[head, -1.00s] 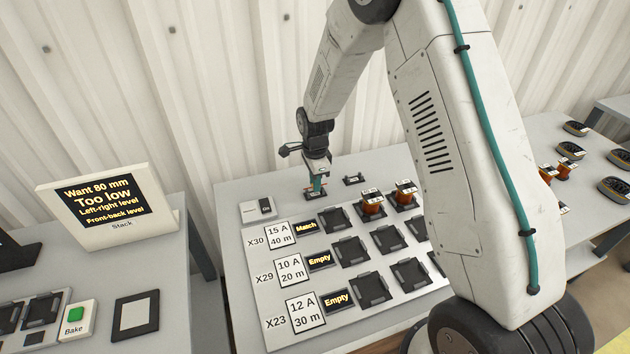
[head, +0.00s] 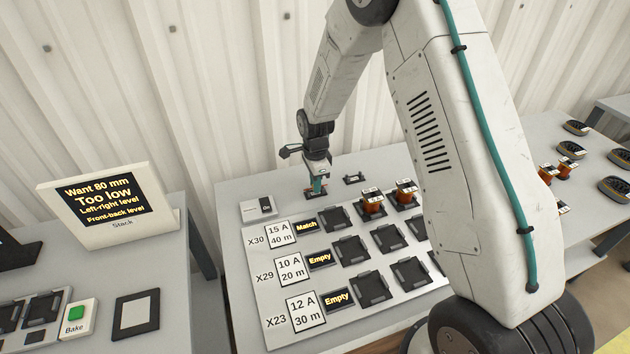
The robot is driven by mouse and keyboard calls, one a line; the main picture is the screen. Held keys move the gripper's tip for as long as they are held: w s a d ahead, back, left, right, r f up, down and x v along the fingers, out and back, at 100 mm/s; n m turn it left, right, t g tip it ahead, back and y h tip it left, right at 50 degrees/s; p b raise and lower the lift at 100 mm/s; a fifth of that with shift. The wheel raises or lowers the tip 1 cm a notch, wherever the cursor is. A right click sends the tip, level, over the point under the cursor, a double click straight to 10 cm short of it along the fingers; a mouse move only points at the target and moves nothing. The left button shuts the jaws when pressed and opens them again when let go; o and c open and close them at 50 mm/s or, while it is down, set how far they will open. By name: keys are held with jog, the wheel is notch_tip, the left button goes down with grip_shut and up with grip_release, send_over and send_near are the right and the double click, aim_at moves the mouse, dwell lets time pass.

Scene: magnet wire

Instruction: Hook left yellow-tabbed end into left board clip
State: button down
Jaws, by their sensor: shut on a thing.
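My gripper (head: 317,190) points down at the back of the middle table, with teal fingers. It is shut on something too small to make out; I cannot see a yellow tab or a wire. A small dark clip (head: 309,195) sits on the table right at the fingertips and is partly hidden by them. I cannot tell whether the held thing touches or sits in this clip. A second small dark clip (head: 355,179) stands a little to the right, with nothing visible in it.
A grey board (head: 262,310) with several black cradles lies in front, with labels and small screens at its left. Two copper coils (head: 373,206) stand on its back row. A white box (head: 258,209) sits left of my gripper.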

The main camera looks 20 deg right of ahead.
jog(key=shift+f, duration=0.75)
jog(key=c, duration=1.3)
grip_release()
jog(key=shift+r, duration=0.1)
jog(key=shift+r, duration=2.4)
notch_tip(320, 180, up, 8)
jog(key=shift+f, duration=0.1)
